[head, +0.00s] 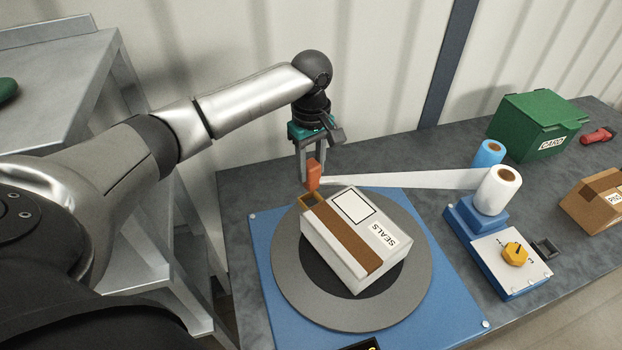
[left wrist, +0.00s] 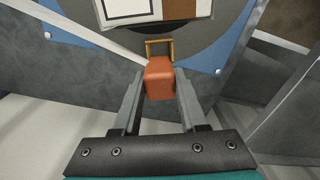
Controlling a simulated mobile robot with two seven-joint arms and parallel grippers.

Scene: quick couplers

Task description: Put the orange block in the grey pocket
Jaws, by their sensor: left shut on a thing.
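The orange block (head: 313,174) is held between the fingers of my left gripper (head: 312,178), which is shut on it. In the left wrist view the block (left wrist: 159,78) sits between the fingertips (left wrist: 160,90). A white film strip (head: 410,180) runs from the white roll (head: 498,190) to the block. The block is above an open orange-brown square frame (head: 308,200) at the turntable's edge, which also shows in the left wrist view (left wrist: 160,42). My right gripper is not in view.
A white box marked SEALS (head: 345,250) with a brown stripe sits on the grey turntable (head: 420,290) on a blue base (head: 268,290). The blue unit carries a yellow knob (head: 515,253). A green bin (head: 535,125) and a cardboard box (head: 590,205) stand at right.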

